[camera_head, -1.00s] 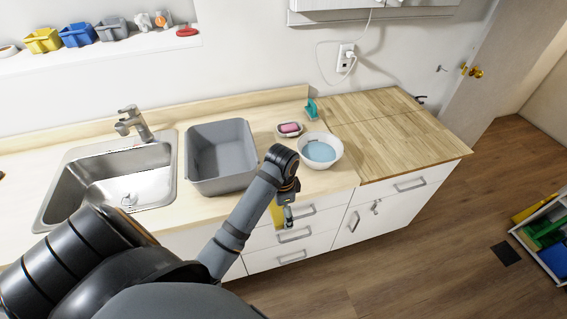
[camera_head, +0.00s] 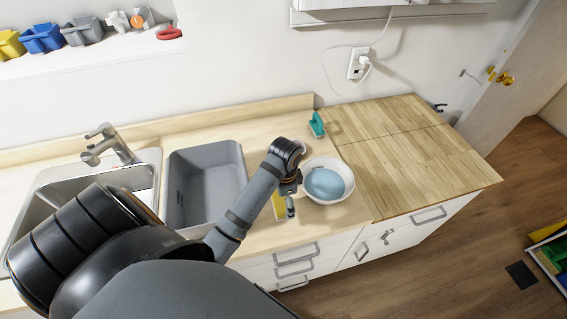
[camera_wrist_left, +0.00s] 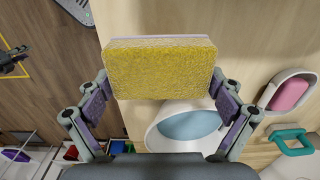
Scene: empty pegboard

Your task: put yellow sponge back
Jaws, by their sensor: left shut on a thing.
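The yellow sponge (camera_head: 279,206) is in my left gripper (camera_head: 286,196), over the front part of the counter, just left of the white bowl. In the left wrist view the yellow sponge (camera_wrist_left: 160,70) spans the space between the two fingers of my left gripper (camera_wrist_left: 161,88), which is shut on it. Its broad yellow face is toward the camera, with a pale layer along its far edge. In the head view part of the sponge is hidden by the gripper.
A white bowl (camera_head: 341,196) of blue liquid stands close right of the gripper. A pink soap in a dish (camera_wrist_left: 290,95) and a teal-handled item (camera_head: 317,125) are behind. The grey basin (camera_head: 205,183) is left. The wooden board (camera_head: 410,150) is clear.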

